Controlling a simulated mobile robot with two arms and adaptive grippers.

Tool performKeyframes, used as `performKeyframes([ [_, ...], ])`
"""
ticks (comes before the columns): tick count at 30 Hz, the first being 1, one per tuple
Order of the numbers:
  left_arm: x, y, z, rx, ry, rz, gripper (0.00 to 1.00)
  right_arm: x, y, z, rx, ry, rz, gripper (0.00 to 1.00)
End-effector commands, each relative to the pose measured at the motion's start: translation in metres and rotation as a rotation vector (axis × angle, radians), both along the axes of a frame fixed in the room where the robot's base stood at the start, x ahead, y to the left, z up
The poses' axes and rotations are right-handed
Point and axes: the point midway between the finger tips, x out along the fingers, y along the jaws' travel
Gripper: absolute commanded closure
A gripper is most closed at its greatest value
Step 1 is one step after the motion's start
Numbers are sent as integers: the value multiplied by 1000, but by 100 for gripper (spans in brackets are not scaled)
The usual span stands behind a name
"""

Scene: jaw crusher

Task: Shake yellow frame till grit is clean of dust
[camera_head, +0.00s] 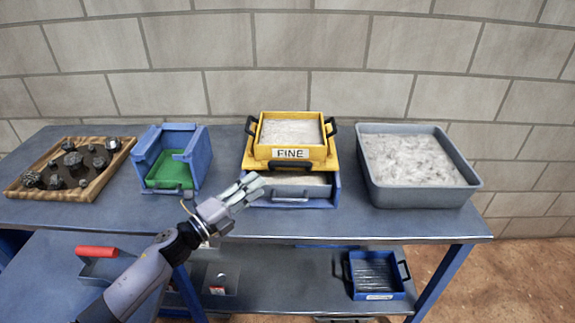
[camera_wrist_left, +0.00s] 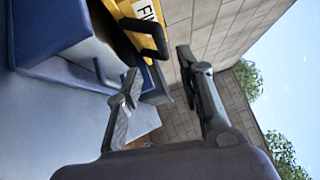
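The yellow frame (camera_head: 291,153), labelled "FINE", sits level in the middle of the table with pale grit (camera_head: 291,132) inside. It has a black handle on each side. Below it are another yellow rim and a blue tray (camera_head: 290,201) holding pale material. My left gripper (camera_head: 252,186) is in front of the blue tray, left of its middle, open and empty. The left wrist view shows its fingers (camera_wrist_left: 158,66) apart, with the yellow frame (camera_wrist_left: 122,12) and a black handle (camera_wrist_left: 146,36) beyond them. No contact with the frame is visible. My right gripper is not in view.
A grey bin (camera_head: 418,197) of pale dusty material stands to the right. A blue box with a green slope (camera_head: 170,170) and a wooden tray (camera_head: 97,183) of dark rocks stand to the left. The lower shelf holds a blue sieve (camera_head: 376,275). A block wall (camera_head: 400,60) is behind.

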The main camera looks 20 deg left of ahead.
Motion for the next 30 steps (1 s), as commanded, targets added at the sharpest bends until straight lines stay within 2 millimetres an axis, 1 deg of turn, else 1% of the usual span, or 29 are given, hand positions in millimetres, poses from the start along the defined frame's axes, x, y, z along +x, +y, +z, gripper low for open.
performKeyframes([
  [1, 11, -6, 5, -2, -3, -1, 65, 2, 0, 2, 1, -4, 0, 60],
  [9, 62, -35, 12, -2, -4, 0, 65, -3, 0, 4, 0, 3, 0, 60],
  [15, 89, -51, 14, -1, -2, 0, 65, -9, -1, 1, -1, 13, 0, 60],
  [21, 101, -57, 16, 0, -1, 0, 65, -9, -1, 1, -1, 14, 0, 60],
  [30, 102, -58, 16, 0, 0, 0, 66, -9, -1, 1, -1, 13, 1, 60],
])
